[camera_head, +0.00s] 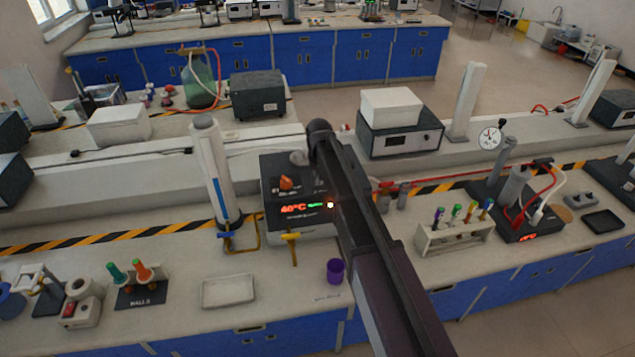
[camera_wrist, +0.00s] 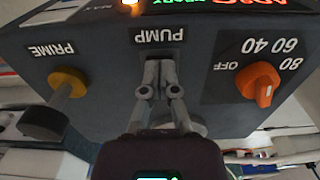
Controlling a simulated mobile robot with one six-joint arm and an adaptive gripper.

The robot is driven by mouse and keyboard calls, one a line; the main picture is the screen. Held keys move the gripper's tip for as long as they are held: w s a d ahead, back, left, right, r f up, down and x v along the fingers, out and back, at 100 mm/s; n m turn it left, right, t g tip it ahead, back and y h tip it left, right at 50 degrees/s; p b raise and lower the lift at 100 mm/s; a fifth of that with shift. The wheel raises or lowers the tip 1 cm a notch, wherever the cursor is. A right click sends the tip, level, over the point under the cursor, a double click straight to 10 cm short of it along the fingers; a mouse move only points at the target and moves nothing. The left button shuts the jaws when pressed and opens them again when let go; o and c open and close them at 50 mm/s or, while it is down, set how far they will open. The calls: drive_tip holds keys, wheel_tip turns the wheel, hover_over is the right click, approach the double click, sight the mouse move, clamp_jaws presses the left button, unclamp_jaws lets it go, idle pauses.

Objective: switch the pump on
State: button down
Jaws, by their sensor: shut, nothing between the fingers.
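The control unit is a dark box (camera_head: 278,166) on the bench, with a red 40°C display. In the wrist view its panel (camera_wrist: 105,60) appears upside down, with a PUMP label (camera_wrist: 159,36) in the middle. My gripper (camera_wrist: 160,68) is shut and empty, its fingertips close to the panel beside that label. The fingers cover the spot by the label, so I cannot make out the pump switch or its position. I cannot tell whether the tips touch. In the head view my arm hides the gripper and part of the box.
A yellow knob (camera_wrist: 68,82) labelled PRIME lies left of my fingers in the wrist view. An orange dial (camera_wrist: 260,84) with OFF, 40, 60 and 80 marks lies right. A purple cup (camera_head: 335,271) and a white tray (camera_head: 228,291) stand in front of the box.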

idle(0.3)
drive_tip(key=shift+r+p, duration=3.45)
drive_tip(key=shift+p, duration=0.05)
drive_tip(key=s+d+f+m+b, duration=0.1)
drive_tip(key=s+d+f+b, duration=0.4)
drive_tip(key=s+d, duration=0.6)
drive_tip(key=s+d+f+m+b, duration=0.2)
drive_tip(key=s+d+f+b, duration=0.4)
drive_tip(key=s+d, duration=0.6)
drive_tip(key=s, duration=0.3)
